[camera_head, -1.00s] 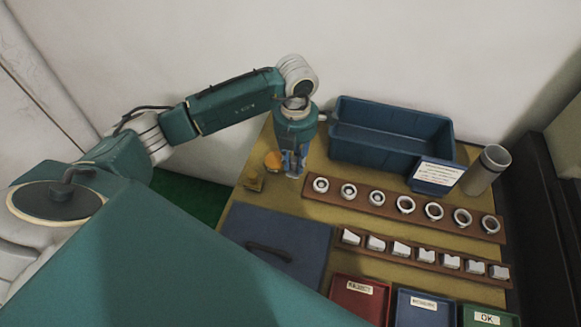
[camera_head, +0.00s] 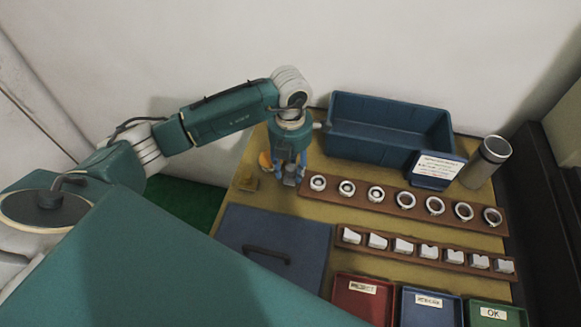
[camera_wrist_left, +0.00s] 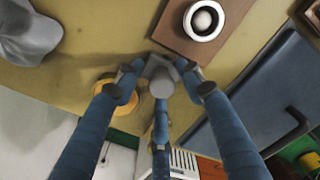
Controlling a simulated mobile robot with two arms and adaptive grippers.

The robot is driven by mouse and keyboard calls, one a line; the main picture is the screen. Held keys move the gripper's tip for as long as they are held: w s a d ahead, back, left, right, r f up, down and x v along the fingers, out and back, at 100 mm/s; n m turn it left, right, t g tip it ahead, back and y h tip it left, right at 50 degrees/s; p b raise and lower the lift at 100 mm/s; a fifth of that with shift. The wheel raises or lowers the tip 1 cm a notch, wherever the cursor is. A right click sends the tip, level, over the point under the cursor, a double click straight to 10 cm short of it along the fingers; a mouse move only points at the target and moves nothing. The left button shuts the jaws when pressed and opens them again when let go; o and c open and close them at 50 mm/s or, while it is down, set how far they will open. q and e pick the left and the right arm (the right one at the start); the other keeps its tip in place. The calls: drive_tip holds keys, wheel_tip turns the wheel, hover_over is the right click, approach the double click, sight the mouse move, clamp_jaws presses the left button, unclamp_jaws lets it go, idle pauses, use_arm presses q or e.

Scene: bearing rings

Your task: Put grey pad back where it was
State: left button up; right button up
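My left gripper (camera_head: 289,175) points down over the table, left of the upper brown rack. Its blue fingers stand around a small grey piece, which looks like the grey pad (camera_wrist_left: 161,84). In the left wrist view, the grey piece is between the fingertips (camera_wrist_left: 160,82), with the third finger partly covering it. I cannot tell whether the fingertips press on it or stand just clear, or whether it touches the table. My right gripper is not in view.
The upper rack (camera_head: 330,198) holds several rings, and the lower rack (camera_head: 345,243) several pale blocks. A yellow-orange stand (camera_head: 250,184) is close left of the gripper. A blue bin (camera_head: 385,150) stands behind; a blue panel with a black handle (camera_head: 235,225) lies in front.

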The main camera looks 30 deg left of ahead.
sight(290, 167)
use_arm(q)
drive_tip(key=shift+s+r, duration=0.1)
drive_tip(key=shift+r+p, duration=0.35)
drive_tip(key=shift+p, duration=0.1)
wheel_tip(290, 167, up, 12)
drive_tip(key=p, duration=0.7)
drive_tip(key=shift+f, duration=0.25)
drive_tip(key=shift+f, duration=0.1)
